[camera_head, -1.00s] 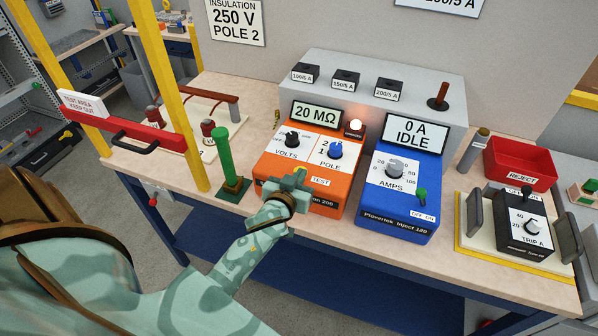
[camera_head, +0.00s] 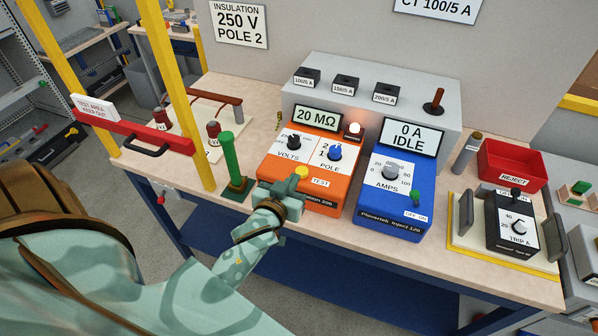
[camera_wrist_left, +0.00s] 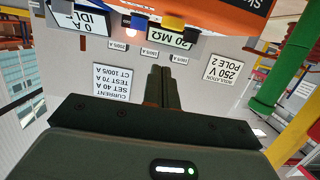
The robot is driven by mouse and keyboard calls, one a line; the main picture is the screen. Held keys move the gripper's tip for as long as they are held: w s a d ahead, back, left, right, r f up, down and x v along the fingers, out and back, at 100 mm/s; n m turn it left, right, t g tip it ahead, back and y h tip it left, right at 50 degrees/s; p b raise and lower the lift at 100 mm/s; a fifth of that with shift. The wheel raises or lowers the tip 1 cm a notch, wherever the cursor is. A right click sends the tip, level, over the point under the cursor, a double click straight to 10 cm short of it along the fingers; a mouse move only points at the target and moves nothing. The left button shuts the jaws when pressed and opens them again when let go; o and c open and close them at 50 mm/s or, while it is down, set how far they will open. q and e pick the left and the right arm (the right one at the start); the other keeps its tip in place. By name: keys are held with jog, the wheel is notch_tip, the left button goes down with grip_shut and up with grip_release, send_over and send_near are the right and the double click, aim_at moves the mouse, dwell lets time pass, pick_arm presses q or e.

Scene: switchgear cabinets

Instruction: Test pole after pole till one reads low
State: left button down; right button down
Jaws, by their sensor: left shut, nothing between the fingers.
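The orange insulation tester (camera_head: 312,178) stands on the bench. Its display (camera_head: 317,118) reads 20 MΩ, and this also shows upside down in the left wrist view (camera_wrist_left: 172,38). The tester has a VOLTS knob (camera_head: 294,142), a blue POLE knob (camera_head: 335,153) and a yellow TEST button (camera_head: 302,172). A lamp (camera_head: 354,130) beside the display glows. My left gripper (camera_head: 296,184) is shut and empty, at the tester's front left, just before the yellow button. Whether it touches the tester is unclear. My right gripper is not in view.
A blue injection set (camera_head: 398,195) reading 0 A IDLE stands right of the tester. A green post (camera_head: 233,160) stands close on the left. A red barrier bar (camera_head: 135,135) lies further left. A red REJECT bin (camera_head: 513,165) and a trip unit (camera_head: 512,222) are at right.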

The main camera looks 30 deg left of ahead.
pick_arm(q)
jog(key=v, duration=0.3)
jog(key=shift+s+d+r, duration=0.1)
jog(key=shift+s+r, duration=0.1)
jog(key=shift+s, duration=0.2)
jog(key=shift+w, duration=0.1)
